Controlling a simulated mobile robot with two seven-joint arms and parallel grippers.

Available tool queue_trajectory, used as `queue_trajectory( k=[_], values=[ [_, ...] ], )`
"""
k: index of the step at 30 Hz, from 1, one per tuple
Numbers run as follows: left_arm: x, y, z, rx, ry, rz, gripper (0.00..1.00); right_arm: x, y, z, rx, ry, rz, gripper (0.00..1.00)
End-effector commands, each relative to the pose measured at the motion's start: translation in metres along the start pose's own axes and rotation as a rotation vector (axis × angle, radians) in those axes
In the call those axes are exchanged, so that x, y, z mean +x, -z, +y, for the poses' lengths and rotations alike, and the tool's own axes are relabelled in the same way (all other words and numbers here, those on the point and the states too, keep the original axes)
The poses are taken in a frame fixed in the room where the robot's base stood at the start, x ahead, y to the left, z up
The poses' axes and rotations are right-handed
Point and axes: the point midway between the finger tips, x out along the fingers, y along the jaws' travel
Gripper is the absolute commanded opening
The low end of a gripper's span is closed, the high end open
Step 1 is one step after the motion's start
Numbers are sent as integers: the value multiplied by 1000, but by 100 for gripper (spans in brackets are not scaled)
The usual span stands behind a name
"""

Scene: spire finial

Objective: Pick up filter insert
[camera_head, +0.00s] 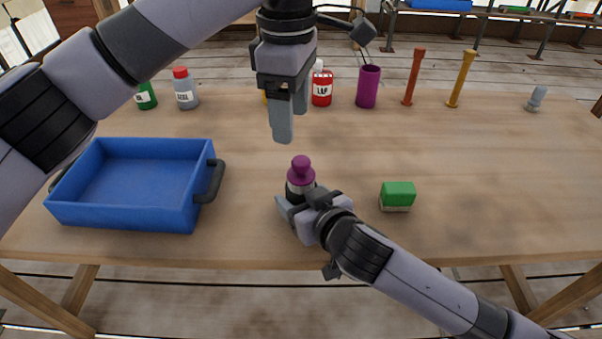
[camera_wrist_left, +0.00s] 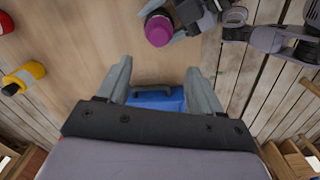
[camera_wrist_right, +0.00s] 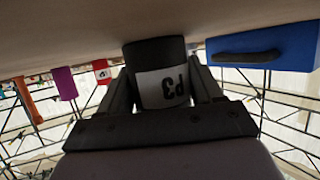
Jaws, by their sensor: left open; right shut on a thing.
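A dark canister (camera_head: 301,183) with a white band and a purple knob (camera_head: 301,166) on top stands upright on the table. I take it for the filter insert. The right wrist view shows the canister (camera_wrist_right: 162,84) with "P3" on its label, between my right fingers. My right gripper (camera_head: 303,198) is shut on the canister from the near side and partly hides it. My left gripper (camera_head: 291,120) is open and empty, pointing down above and slightly behind the canister. In the left wrist view the purple knob (camera_wrist_left: 159,30) lies beyond the open fingertips (camera_wrist_left: 157,72).
A blue tray (camera_head: 123,215) with dark handles stands at the left and looks empty. A green-topped block (camera_head: 398,193) lies right of my right gripper. Bottles (camera_head: 186,93), a purple cup (camera_head: 367,87), a red post (camera_head: 413,77) and a yellow post (camera_head: 461,79) line the back.

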Motion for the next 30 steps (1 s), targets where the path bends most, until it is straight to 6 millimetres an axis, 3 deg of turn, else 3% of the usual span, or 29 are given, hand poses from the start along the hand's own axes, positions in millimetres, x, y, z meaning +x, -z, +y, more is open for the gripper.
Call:
queue_trajectory(
  k=[4,12,20,30],
  values=[
    [5,2,1,-49,9,11,66,0,-1,0,0,-1,-2,32],
    [51,1,0,-50,10,11,66,0,-1,0,0,-1,-2,32],
    [72,-2,1,-48,9,10,66,0,-1,0,0,0,-2,32],
    [115,-12,4,-49,8,9,66,0,-1,0,0,0,-2,32]
  ],
)
